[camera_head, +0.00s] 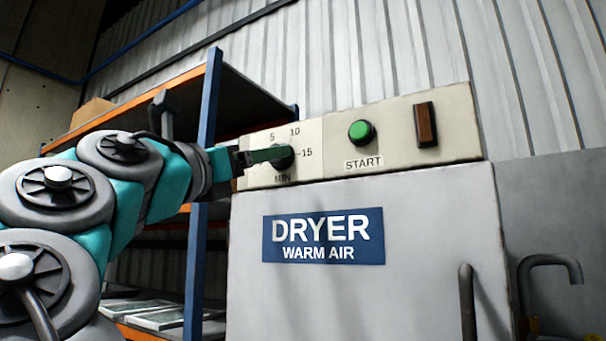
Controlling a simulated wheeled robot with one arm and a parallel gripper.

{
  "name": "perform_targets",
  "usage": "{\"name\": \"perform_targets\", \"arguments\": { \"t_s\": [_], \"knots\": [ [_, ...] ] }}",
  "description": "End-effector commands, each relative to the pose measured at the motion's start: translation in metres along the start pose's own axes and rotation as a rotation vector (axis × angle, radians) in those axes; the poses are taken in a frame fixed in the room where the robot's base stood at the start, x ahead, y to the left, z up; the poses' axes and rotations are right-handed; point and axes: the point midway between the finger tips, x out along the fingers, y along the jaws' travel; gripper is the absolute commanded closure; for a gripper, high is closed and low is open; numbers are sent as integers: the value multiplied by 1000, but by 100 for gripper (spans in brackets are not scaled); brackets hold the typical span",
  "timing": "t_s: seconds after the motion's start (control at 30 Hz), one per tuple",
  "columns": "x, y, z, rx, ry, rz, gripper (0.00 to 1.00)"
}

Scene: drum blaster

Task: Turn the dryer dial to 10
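The dryer (350,290) is a pale grey cabinet with a blue "DRYER WARM AIR" sign. Its dial (287,160) is a dark green-black knob on the cream control panel (310,134), with the marks 5, 10 and 15 and the word MIN around it. My gripper (268,156) reaches in from the left, with its fingers at the dial's left side. The fingers overlap the dial in this view, and its pointer is hidden or too small to read. I cannot tell whether the fingers are closed on the dial or only touching it.
A green START button (361,132) and a brown rocker switch (426,124) sit right of the dial. A blue and orange shelf rack (207,115) stands behind my arm on the left. A grey handle (467,300) sticks up at the dryer's front right.

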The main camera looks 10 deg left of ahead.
Motion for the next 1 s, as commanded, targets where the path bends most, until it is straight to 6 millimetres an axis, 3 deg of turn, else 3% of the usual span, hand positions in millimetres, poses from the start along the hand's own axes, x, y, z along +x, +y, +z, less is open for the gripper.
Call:
{"name": "perform_targets", "arguments": {
  "t_s": [0.3,0.8,1.0],
  "knots": [
    [23,1,0,1,1,1,23],
    [29,-1,0,0,1,-2,23],
    [29,-1,0,0,1,-2,46]
  ]
}}
